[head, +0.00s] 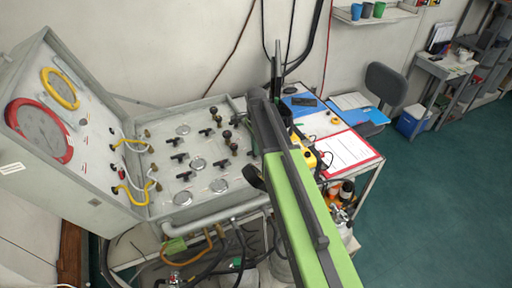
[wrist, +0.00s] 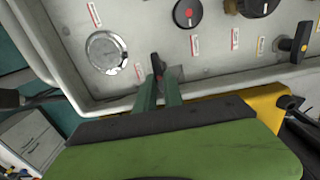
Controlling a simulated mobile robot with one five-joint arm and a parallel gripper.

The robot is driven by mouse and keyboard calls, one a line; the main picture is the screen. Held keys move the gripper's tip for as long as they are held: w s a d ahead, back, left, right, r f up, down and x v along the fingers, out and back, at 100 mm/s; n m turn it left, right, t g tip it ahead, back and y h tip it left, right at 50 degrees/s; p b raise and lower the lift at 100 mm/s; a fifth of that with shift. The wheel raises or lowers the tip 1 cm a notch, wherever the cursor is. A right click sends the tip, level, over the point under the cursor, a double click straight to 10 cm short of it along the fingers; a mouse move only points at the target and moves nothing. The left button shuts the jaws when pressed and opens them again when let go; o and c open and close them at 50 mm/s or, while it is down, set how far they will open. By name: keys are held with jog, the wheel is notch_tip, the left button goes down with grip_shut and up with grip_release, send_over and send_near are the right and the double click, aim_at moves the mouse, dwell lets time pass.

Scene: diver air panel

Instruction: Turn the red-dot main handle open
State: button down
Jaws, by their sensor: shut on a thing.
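In the wrist view my gripper (wrist: 160,82) is shut on a small black handle (wrist: 156,64) at the near edge of the grey panel (wrist: 215,75). A red spot shows on this handle between the fingertips; the lower part of the handle is hidden by the fingers. In the head view the same panel (head: 160,164) lies on the bench, and my green arm reaches over its right side. The gripper tips and the held handle are hidden behind the arm there.
A gauge (wrist: 105,50) sits left of the held handle. A black knob with a red centre (wrist: 187,13) is above it, and a yellow-and-black handle (wrist: 294,43) to the right. In the head view, a red-framed sheet (head: 345,150) lies right of my arm.

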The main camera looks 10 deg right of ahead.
jog(key=shift+n, duration=0.3)
jog(key=n, duration=0.3)
jog(key=shift+w+n, duration=0.1)
jog(key=shift+n, duration=0.2)
jog(key=n, duration=0.4)
jog(key=shift+n, duration=0.3)
jog(key=n, duration=0.4)
jog(key=shift+w+a, duration=0.1)
jog(key=shift+a, duration=0.05)
jog(key=shift+n, duration=2.2)
jog(key=c, duration=1.5)
grip_release()
jog(key=shift+o, duration=0.2)
